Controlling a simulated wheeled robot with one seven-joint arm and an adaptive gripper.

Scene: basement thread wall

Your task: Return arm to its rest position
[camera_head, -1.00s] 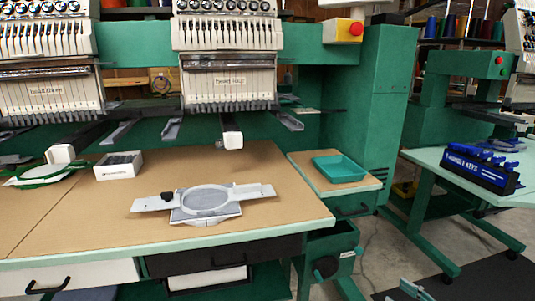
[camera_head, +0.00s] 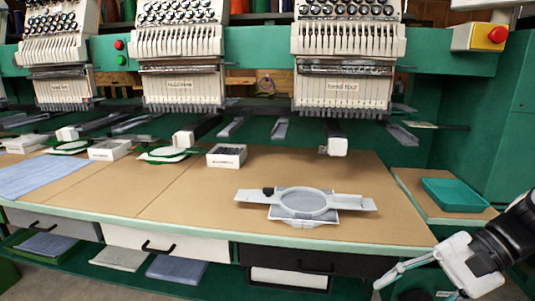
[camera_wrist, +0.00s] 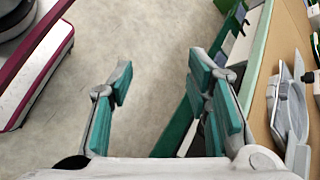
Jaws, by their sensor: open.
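My gripper (camera_wrist: 163,85) is open and empty in the wrist view, its two teal-padded fingers spread apart over bare floor. In the head view my gripper (camera_head: 395,283) is at the lower right, in front of the table's front edge and apart from it. My dark and white wrist comes in from the right edge. Part of the fingers is cut off or hard to make out there.
The embroidery table (camera_head: 350,230) carries a grey hoop frame (camera_head: 305,203), which also shows in the wrist view (camera_wrist: 285,115). A teal tray (camera_head: 455,194) sits on the right side shelf. Drawers (camera_head: 285,258) lie below the tabletop. Open floor (camera_wrist: 150,40) is under my gripper.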

